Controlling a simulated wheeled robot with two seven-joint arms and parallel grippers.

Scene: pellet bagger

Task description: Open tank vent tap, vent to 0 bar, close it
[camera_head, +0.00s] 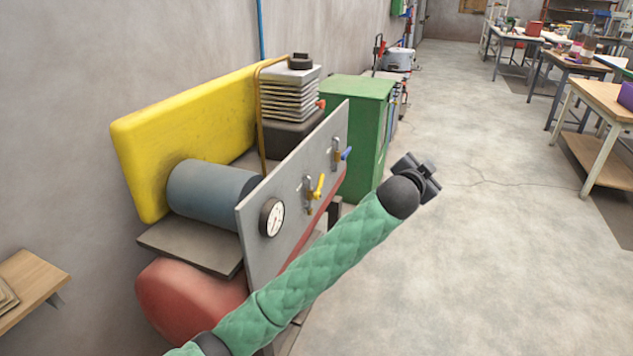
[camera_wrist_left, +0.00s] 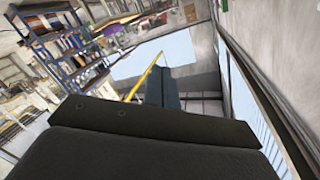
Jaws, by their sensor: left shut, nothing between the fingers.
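A grey upright panel (camera_head: 290,196) stands in front of a compressor with a red tank (camera_head: 185,306). A round white dial gauge (camera_head: 271,217) sits on its near end; its needle is too small to read. Further along are a tap with a yellow lever (camera_head: 318,187) and a tap with a blue lever (camera_head: 346,154). Which one is the vent tap, and whether it is open, I cannot tell. My left gripper (camera_head: 434,177) is shut and empty, right of the panel and apart from both taps. My right gripper is out of view.
A yellow guard (camera_head: 190,130), blue-grey motor (camera_head: 212,192) and finned cylinder (camera_head: 290,92) stand behind the panel. A green cabinet (camera_head: 358,120) is beyond. The floor to the right is clear up to the workbenches (camera_head: 600,105). The left wrist view shows a blue shelf (camera_wrist_left: 68,52) far off.

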